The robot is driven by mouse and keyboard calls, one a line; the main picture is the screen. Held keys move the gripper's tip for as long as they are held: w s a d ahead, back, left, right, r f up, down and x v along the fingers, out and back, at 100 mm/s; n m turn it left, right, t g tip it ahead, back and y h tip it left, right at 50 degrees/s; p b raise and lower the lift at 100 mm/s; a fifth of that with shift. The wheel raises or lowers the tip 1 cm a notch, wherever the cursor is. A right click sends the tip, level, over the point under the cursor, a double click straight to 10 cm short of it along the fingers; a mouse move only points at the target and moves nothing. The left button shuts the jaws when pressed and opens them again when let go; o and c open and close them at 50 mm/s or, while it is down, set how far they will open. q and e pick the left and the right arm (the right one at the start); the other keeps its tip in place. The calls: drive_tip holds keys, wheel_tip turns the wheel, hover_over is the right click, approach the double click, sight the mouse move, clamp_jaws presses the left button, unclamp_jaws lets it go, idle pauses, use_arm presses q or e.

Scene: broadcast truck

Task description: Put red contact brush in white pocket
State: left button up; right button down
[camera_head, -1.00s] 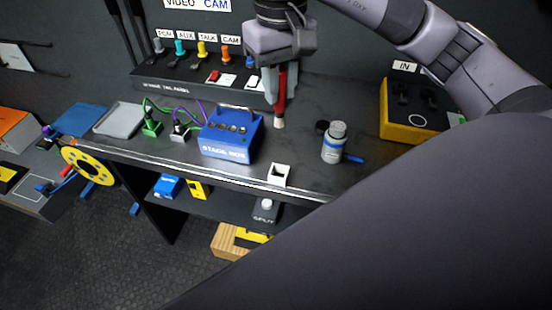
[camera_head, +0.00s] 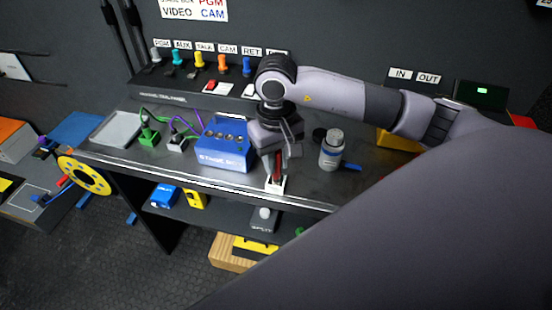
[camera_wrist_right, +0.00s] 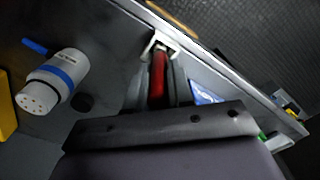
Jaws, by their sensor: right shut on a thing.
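The red contact brush (camera_head: 277,168) is held by my right gripper (camera_head: 279,160) and points down at the white pocket (camera_head: 277,186) near the bench's front edge. In the right wrist view, the red brush (camera_wrist_right: 158,75) lies between the fingers of my right gripper (camera_wrist_right: 157,85). Its far end is at the mouth of the white pocket (camera_wrist_right: 162,45). I cannot tell how deep the tip is, because the pocket wall hides it. My left gripper is not in view.
A blue stage box (camera_head: 223,160) stands close to the left of the gripper. The bench (camera_head: 310,190) ends just in front of the pocket.

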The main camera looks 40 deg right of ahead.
drive_tip(key=shift+f, duration=0.25)
drive_tip(key=shift+f, duration=0.15)
drive_tip(key=c, duration=1)
unclamp_jaws()
drive_tip(key=shift+r, duration=0.45)
wheel_tip(320, 180, up, 12)
drive_tip(key=shift+f+b, duration=0.25)
drive_tip(key=shift+b, duration=0.25)
